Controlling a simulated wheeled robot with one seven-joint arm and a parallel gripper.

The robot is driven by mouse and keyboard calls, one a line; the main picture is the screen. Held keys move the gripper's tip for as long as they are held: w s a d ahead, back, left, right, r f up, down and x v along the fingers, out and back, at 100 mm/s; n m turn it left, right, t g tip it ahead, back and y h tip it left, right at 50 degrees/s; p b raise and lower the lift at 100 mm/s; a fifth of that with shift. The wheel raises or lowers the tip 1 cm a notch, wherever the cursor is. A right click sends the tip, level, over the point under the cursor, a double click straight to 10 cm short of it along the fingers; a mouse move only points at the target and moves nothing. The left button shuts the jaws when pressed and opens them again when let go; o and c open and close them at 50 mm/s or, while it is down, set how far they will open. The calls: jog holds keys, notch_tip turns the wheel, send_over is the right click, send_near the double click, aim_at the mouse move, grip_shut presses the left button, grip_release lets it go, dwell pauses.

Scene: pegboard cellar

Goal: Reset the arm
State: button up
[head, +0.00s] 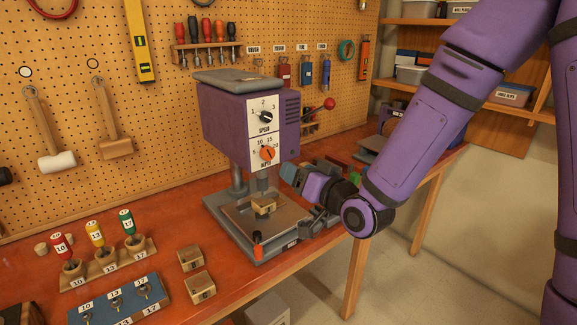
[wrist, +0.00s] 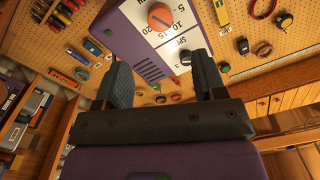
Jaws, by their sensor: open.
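My purple arm (head: 430,125) reaches in from the right, bent at a low joint beside the drill press. My gripper (head: 289,173) is just right of the purple drill press (head: 222,122), near the spindle and below the orange depth dial (head: 267,153). In the wrist view my gripper (wrist: 162,74) shows two dark fingers spread apart with nothing between them. Beyond them the press's dial panel (wrist: 150,28) shows tilted. A small wooden block (head: 264,206) sits on the press's base under the spindle. In the head view the fingertips are partly hard to make out.
Two wooden blocks (head: 200,287) lie on the red bench (head: 170,250) in front. A rack of numbered bits (head: 108,262) and a blue tray (head: 120,303) stand at left. A red-knobbed lever (head: 329,104) sticks out from the press near my arm. Open floor lies right of the bench.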

jog(key=shift+s+d, duration=0.25)
jog(key=shift+s, duration=0.1)
jog(key=s+d+r+g+h, duration=0.25)
jog(key=d+r+h, duration=0.2)
jog(key=d, duration=0.25)
jog(key=s+d+r+g+h, duration=0.25)
jog(key=s+d+h, duration=0.2)
jog(key=d, duration=0.35)
jog(key=s+d+r+m+g, duration=0.1)
jog(key=s+d, duration=0.3)
jog(key=s, duration=0.5)
jog(key=s+d+r+m+g+h, duration=0.1)
jog(key=s+d+r+g, duration=0.2)
jog(key=s, duration=0.6)
jog(key=shift+s+d+r+g, duration=0.2)
jog(key=shift+d+r+g, duration=0.2)
jog(key=shift+r, duration=0.15)
